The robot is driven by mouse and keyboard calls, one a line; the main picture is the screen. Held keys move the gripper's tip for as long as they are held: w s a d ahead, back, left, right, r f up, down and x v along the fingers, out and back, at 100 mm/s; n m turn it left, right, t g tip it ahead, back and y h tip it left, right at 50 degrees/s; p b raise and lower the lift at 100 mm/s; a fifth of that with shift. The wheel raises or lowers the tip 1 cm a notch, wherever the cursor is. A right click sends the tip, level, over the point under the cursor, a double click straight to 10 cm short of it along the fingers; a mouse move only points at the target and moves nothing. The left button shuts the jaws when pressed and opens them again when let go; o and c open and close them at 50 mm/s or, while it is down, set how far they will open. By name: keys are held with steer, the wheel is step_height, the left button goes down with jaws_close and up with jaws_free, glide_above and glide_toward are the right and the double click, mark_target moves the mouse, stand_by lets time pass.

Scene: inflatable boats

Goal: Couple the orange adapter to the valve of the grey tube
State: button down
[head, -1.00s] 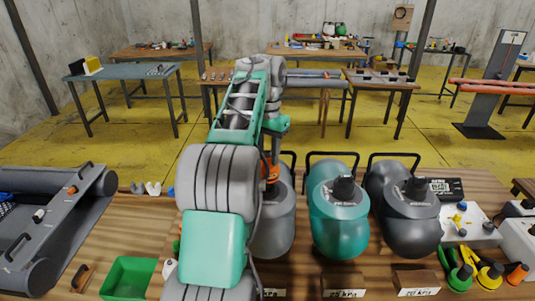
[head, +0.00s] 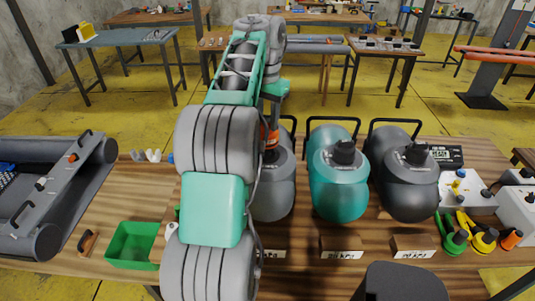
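Three rounded tubes stand side by side on the wooden bench: a grey tube (head: 272,198) partly behind my arm, a teal tube (head: 338,188), and a darker grey tube (head: 405,190). The right two show black valves on top; the left one's valve is hidden by my arm. My gripper (head: 270,146) is at the upper end of the left grey tube, mostly hidden by my arm links. An orange part (head: 271,136) shows there; I cannot tell whether it is held. Another orange piece (head: 511,239) lies at the bench's right.
A green bin (head: 133,245) and a dark grey inflatable hull (head: 75,185) are at the left. Yellow (head: 483,240) and green (head: 455,238) fittings and a white box (head: 468,192) are at the right. Handles rise behind the tubes.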

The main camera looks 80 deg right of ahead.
mark_target(266, 132)
steer(key=shift+f+b, duration=1.2)
steer(key=shift+f, duration=0.05)
steer(key=shift+f, duration=0.1)
steer(key=shift+f+b, duration=0.3)
steer(key=shift+b, duration=0.1)
steer(key=shift+f+b, duration=0.8)
steer(key=shift+f, duration=0.05)
stand_by(0.3)
steer(key=m, duration=0.6)
steer(key=shift+w+r+p, duration=0.1)
steer(key=shift+p, duration=0.3)
steer(key=shift+m, duration=1.1)
